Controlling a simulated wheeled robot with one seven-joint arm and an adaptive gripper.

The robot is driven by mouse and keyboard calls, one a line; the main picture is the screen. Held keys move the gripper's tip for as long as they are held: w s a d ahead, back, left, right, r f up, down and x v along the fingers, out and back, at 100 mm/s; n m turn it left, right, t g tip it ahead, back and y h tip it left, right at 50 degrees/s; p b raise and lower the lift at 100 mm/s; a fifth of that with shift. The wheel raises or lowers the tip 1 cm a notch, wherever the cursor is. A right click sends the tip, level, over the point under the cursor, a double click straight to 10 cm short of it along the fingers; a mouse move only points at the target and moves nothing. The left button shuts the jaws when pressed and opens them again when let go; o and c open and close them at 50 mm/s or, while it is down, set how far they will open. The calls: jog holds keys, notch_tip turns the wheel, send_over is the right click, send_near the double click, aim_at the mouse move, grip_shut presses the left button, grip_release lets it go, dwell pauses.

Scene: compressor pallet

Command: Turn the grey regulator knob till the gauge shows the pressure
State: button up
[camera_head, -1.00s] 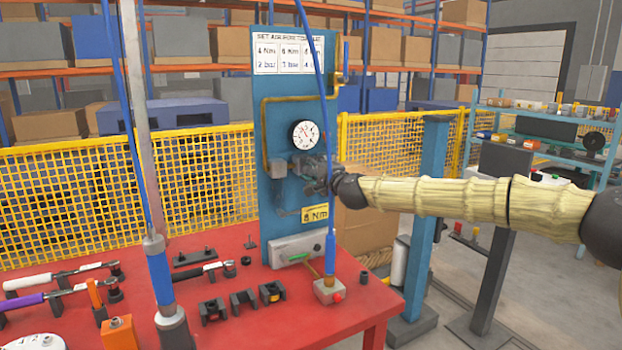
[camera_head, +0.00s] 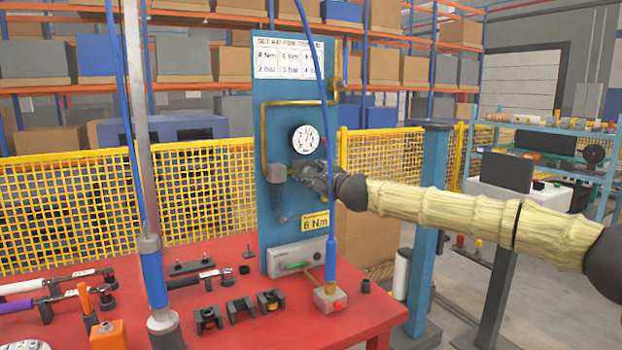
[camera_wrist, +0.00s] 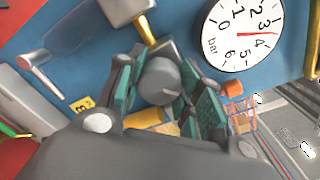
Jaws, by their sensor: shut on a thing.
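The grey regulator knob (camera_wrist: 160,80) sits between the two green-padded fingers of my gripper (camera_wrist: 165,88) in the wrist view. The fingers are shut on it from both sides. In the head view my gripper (camera_head: 318,180) covers the knob at the blue panel (camera_head: 275,210). The white gauge (camera_wrist: 240,35) reads 0 to 6 bar; its red needle points between 3 and 4. The gauge (camera_head: 305,139) also shows above my gripper in the head view, too small to read. A yellow card (camera_head: 315,221) below shows Nm; its digit looks like 6 or 8.
A chart (camera_head: 287,58) on the panel top pairs Nm with bar values. The red table (camera_head: 245,325) holds torque wrenches, black blocks and a grey box (camera_head: 297,256). A blue hose (camera_head: 328,130) hangs before the panel, near my gripper. Yellow mesh fencing (camera_head: 215,180) stands behind.

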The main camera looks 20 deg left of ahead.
jog(key=shift+w+f, duration=0.1)
jog(key=shift+f, duration=0.05)
dwell(0.3)
jog(key=o, duration=1)
jog(key=shift+d, duration=0.2)
jog(key=shift+o, duration=0.2)
jog(key=shift+a, duration=0.15)
jog(key=v, duration=1.2)
